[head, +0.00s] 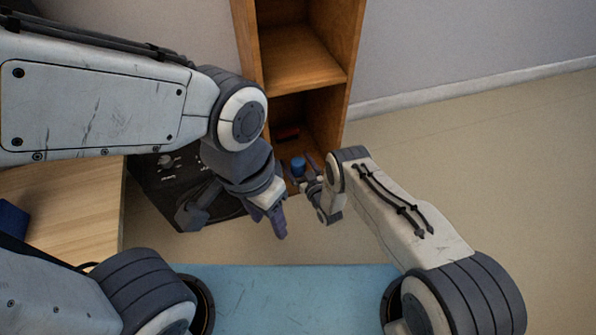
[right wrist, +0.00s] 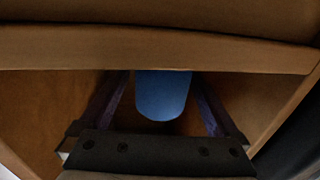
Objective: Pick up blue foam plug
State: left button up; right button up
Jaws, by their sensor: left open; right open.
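The blue foam plug (head: 298,166) stands in the lowest visible compartment of the wooden shelf (head: 303,68), near its front. In the right wrist view the plug (right wrist: 162,97) is between the two fingers of my right gripper (right wrist: 160,82), with a gap visible on each side; its upper end is hidden by a shelf board. My right gripper (head: 305,172) is open at the compartment's front, close to the plug. My left gripper (head: 272,217) is open and empty, in front of the shelf and lower in the head view.
A black unit with knobs (head: 160,180) stands left of the shelf. A wooden table (head: 75,205) with a dark blue object (head: 13,219) is at the left. The floor at the right is clear.

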jog(key=shift+w+a, duration=0.3)
jog(key=shift+w, duration=0.15)
jog(key=c, duration=1.4)
